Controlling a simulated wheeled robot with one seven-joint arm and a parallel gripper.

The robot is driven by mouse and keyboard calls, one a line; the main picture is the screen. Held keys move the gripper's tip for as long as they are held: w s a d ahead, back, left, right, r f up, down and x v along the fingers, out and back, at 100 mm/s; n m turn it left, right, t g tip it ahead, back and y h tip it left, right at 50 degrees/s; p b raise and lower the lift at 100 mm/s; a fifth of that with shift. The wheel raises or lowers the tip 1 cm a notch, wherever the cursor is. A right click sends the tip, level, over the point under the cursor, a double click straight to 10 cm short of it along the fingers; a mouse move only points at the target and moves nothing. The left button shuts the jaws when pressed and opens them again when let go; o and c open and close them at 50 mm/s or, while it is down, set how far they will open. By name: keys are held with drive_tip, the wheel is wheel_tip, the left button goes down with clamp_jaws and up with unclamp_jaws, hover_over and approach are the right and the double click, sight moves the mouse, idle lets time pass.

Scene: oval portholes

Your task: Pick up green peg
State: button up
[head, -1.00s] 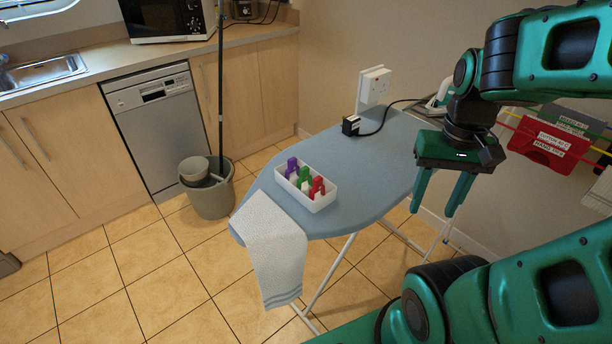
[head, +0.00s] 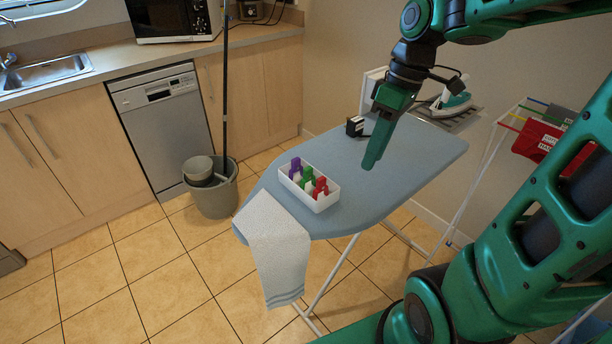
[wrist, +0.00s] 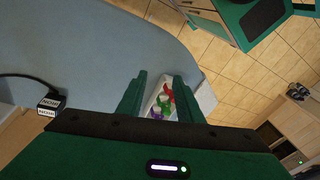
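A green peg (head: 306,178) stands in a white tray (head: 322,205) on the ironing board, between a purple peg (head: 295,166) and a red peg (head: 320,187). My gripper (head: 372,162) is above the board, to the right of the tray and apart from it. In the wrist view my gripper (wrist: 158,92) has its two fingers spread with nothing held between them. The green peg (wrist: 166,103) shows beyond the fingers, in the gap between them, with the red peg (wrist: 168,90) and the purple peg (wrist: 156,115) on either side.
A black box (head: 355,126) and an iron (head: 455,100) are at the back. A bucket (head: 212,195) stands on the floor at left.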

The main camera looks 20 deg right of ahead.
sight(308, 168)
drive_tip(key=w+a+r+n+g+y, duration=0.1)
drive_tip(key=w+a+r+n+y, duration=0.1)
drive_tip(key=w+a+n, duration=0.9)
drive_tip(key=s+f+n, duration=0.1)
drive_tip(key=f, duration=0.2)
drive_tip(key=s+f+n, duration=0.1)
drive_tip(key=f, duration=0.2)
drive_tip(key=s+f+n, duration=0.1)
drive_tip(key=f, duration=0.2)
drive_tip(key=shift+a+f+n+g, duration=0.3)
drive_tip(key=shift+a, duration=0.05)
